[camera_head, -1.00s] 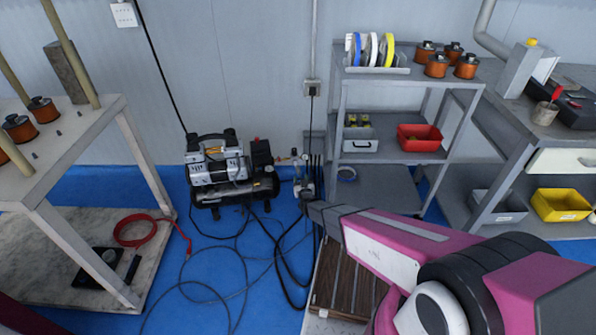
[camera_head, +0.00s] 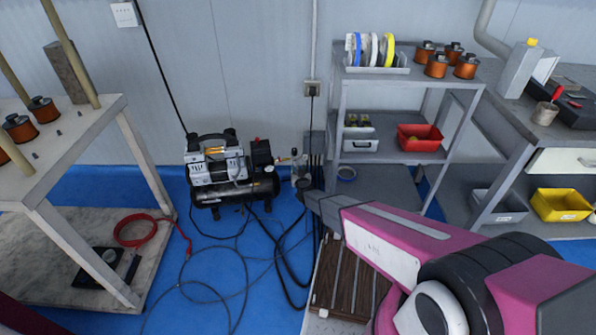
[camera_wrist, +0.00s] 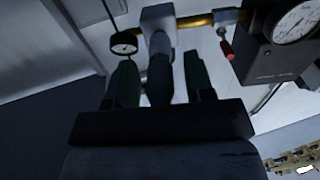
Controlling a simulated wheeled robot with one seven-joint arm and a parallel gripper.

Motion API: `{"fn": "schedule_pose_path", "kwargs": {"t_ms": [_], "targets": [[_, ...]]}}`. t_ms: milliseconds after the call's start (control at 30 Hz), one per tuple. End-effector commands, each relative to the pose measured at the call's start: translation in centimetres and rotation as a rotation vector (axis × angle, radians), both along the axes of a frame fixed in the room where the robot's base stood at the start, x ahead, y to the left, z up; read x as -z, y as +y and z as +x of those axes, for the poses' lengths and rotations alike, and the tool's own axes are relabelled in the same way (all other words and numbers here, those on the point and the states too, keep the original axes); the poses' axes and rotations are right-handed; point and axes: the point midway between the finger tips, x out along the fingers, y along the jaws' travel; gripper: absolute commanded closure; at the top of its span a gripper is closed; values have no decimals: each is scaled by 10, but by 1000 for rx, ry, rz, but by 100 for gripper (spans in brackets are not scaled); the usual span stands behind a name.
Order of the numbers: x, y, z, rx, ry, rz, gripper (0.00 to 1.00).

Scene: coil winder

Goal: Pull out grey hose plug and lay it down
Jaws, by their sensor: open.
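In the wrist view, the grey hose plug (camera_wrist: 160,78) points up into a pale grey fitting block (camera_wrist: 158,17) on a brass pipe. My gripper (camera_wrist: 161,72) is open, with one dark green finger on each side of the plug. A narrow gap shows beside the plug; whether either finger touches it I cannot tell. The plug's lower end is hidden behind the gripper body. In the head view, my gripper (camera_head: 305,192) is by the fittings right of the compressor (camera_head: 230,170); the plug cannot be made out there.
A small gauge (camera_wrist: 124,43), a red-handled valve (camera_wrist: 227,49) and a box with a large gauge (camera_wrist: 290,35) surround the fitting. A grey shelf cart (camera_head: 385,160) stands right of my gripper. Dark hoses (camera_head: 280,262) lie on the blue floor, otherwise largely open there.

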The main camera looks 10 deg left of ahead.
Motion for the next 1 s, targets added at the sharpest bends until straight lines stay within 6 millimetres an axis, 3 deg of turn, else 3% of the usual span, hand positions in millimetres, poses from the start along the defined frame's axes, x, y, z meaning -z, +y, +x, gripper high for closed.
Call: {"fn": "schedule_pose_path", "kwargs": {"t_ms": [700, 733, 867, 1000], "targets": [[0, 0, 0, 0, 0, 0, 52], [0, 0, 0, 0, 0, 0, 55], [0, 0, 0, 0, 0, 0, 97], [0, 0, 0, 0, -1, 0, 100]]}}
